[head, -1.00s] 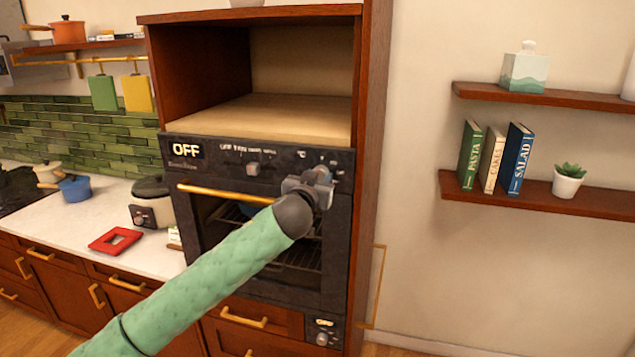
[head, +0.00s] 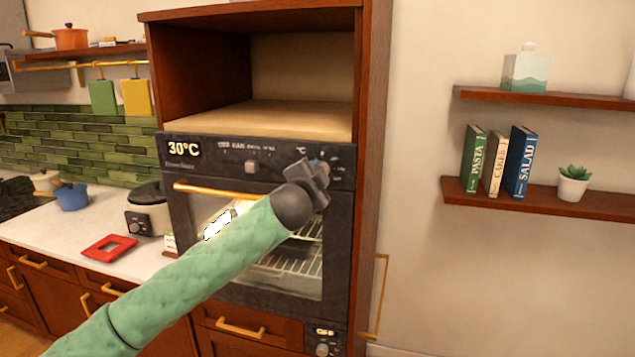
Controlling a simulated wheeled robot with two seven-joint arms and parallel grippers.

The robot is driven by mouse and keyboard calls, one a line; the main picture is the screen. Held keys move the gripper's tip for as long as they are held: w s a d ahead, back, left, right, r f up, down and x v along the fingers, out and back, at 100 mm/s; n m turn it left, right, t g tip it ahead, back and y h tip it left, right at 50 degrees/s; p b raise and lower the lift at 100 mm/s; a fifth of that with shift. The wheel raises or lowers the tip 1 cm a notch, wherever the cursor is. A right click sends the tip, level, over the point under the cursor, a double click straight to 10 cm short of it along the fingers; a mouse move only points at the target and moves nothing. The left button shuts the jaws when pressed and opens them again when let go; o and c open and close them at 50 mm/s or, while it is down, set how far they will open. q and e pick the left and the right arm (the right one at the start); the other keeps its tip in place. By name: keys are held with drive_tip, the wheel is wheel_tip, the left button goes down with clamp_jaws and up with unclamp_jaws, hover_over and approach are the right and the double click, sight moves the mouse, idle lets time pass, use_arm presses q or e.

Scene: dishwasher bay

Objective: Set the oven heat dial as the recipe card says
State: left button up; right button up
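The oven (head: 336,262) is built into a wooden cabinet, its door shut. Its display (head: 184,149) reads 30°C. My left gripper (head: 318,172) is at the right part of the control panel. It covers the control there, so the heat dial is hidden, and I cannot see whether its fingers are closed on it. A small white card (head: 170,243) stands on the counter beside the cooker, partly behind my arm. Its text is too small to read. My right gripper is not in view.
A lower dial panel (head: 323,340) shows OFF. Wall shelves (head: 520,203) at right hold books and a plant.

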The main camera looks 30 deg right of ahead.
use_arm(q)
drive_tip(key=m+b, duration=0.2)
drive_tip(key=m, duration=0.3)
drive_tip(key=shift+f+m, duration=0.15)
drive_tip(key=shift+m, duration=0.15)
drive_tip(key=m+b, duration=0.1)
drive_tip(key=m, duration=0.2)
drive_tip(key=shift+m+b, duration=0.3)
drive_tip(key=m+b, duration=0.1)
drive_tip(key=m, duration=0.2)
drive_tip(key=shift+m, duration=0.3)
drive_tip(key=m+b, duration=0.1)
drive_tip(key=m, duration=0.3)
drive_tip(key=shift+m, duration=0.3)
drive_tip(key=m, duration=0.2)
drive_tip(key=shift+m+b, duration=0.4)
drive_tip(key=shift+m, duration=0.8)
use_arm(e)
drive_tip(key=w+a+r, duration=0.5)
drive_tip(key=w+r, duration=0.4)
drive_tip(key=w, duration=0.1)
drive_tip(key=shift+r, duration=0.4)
